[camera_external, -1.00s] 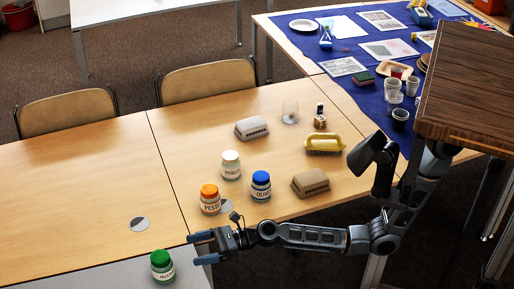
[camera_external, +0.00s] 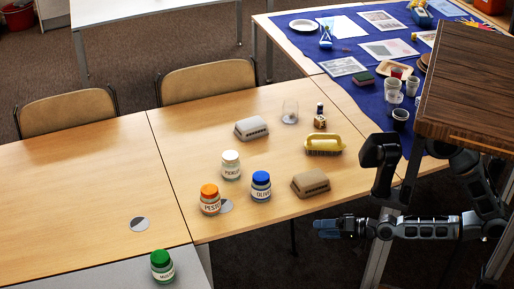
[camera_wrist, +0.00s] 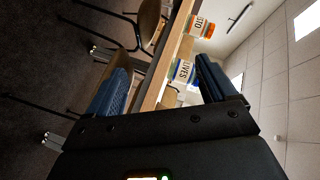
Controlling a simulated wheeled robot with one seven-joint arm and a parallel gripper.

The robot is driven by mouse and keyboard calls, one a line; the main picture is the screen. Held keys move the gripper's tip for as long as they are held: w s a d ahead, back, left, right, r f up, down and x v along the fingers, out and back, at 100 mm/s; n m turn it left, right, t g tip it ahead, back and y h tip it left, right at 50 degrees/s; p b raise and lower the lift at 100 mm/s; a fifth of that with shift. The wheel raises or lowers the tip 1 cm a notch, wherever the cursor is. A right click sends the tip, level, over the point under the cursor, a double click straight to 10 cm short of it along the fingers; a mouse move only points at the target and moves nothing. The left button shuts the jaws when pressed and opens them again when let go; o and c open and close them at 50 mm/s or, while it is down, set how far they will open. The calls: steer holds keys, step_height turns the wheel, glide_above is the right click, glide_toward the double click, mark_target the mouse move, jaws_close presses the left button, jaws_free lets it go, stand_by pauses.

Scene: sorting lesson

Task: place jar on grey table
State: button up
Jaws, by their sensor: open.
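A jar with a green lid (camera_external: 162,267), labelled like "MUSTARD", stands upright on the grey table (camera_external: 95,277) at the lower left. On the wooden table (camera_external: 75,185) stand a white-lidded pickle jar (camera_external: 231,167), an orange-lidded pesto jar (camera_external: 210,201) and a blue-lidded olives jar (camera_external: 261,188). The orange-lidded jar (camera_wrist: 200,27) and the blue-lidded jar (camera_wrist: 183,71) also show sideways in the wrist view. My gripper (camera_external: 319,228) is open and empty, off the front edge of the wooden table, to the right of the green-lidded jar. Its two blue fingers (camera_wrist: 164,75) are spread apart in the wrist view.
Two egg-carton-like boxes (camera_external: 310,183) (camera_external: 251,128), a yellow brush-like item (camera_external: 323,145), a clear glass (camera_external: 290,112) and a small bottle (camera_external: 320,117) stand on the wooden table. Grey discs (camera_external: 139,224) lie there. A dark wooden cabinet (camera_external: 465,75) is at right. The left table is mostly clear.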

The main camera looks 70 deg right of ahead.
steer(key=s+d+r+n+h, duration=0.2)
steer(key=s+r+n+h, duration=0.1)
steer(key=s+r+n, duration=0.8)
steer(key=v, duration=0.5)
steer(key=shift+s+d, duration=0.3)
steer(key=shift+s, duration=0.05)
